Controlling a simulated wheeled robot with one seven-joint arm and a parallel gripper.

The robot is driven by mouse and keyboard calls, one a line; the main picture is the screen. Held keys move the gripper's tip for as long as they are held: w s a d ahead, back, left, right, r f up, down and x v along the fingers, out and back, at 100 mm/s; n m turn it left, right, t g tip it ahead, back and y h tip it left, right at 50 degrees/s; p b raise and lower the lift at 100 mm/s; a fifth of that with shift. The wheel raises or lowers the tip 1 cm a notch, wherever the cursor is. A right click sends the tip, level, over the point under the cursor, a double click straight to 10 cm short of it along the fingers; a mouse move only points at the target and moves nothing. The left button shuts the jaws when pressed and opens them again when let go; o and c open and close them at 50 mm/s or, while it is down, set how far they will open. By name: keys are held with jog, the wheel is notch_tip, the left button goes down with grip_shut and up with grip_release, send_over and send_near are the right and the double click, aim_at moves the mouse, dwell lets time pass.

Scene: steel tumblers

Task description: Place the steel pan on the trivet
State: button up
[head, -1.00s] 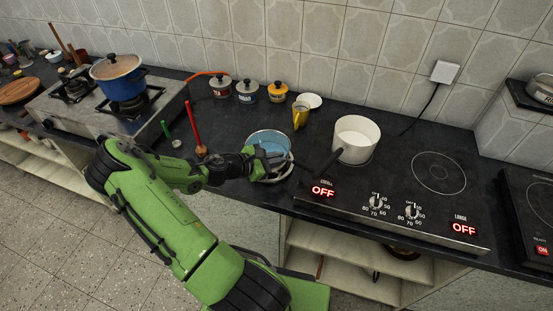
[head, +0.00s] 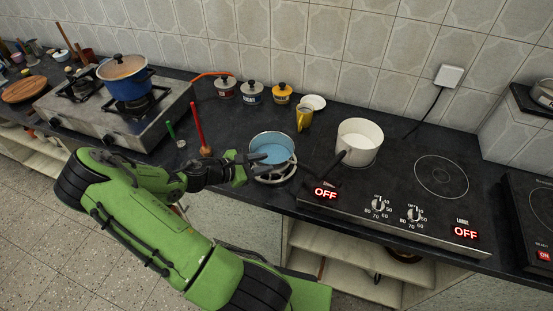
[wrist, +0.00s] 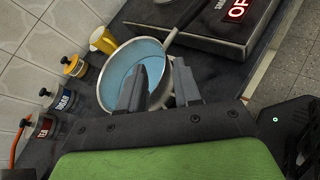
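The steel pan (head: 272,148), pale outside with a blue inside, stands upright at the counter's middle. It overlaps the pale ring-shaped trivet (head: 278,176), whose front edge shows below the pan. I cannot tell whether the pan's base rests fully on it. In the wrist view the pan (wrist: 126,66) lies beyond my fingers, and part of the trivet shows under its rim. My gripper (head: 240,166) is at the pan's left front side, with nothing between its fingers. In the wrist view my gripper (wrist: 160,88) has its two fingers apart.
A white pot (head: 359,143) stands on the hob (head: 400,190) to the right; a dark handle lies between pot and pan. A yellow cup (head: 303,118) and lidded jars (head: 252,93) stand behind. A red upright stick (head: 198,128) is left of the pan.

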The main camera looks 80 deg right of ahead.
jog(key=w+a+r+m+t+y, duration=0.35)
jog(key=w+a, duration=0.25)
jog(key=a, duration=0.4)
jog(key=w+a+r+m+t+y, duration=0.25)
jog(key=w+a+r+t, duration=0.3)
jog(key=a, duration=0.45)
jog(key=s+a+r+t+y, duration=0.2)
jog(key=a+r, duration=0.4)
jog(key=a, duration=0.3)
jog(key=s+a+r+t+y, duration=0.2)
jog(key=a+r, duration=0.4)
jog(key=a, duration=0.3)
jog(key=shift+s+r+n+t, duration=0.15)
jog(key=shift+s+n+t, duration=0.15)
jog(key=shift+s+t, duration=0.55)
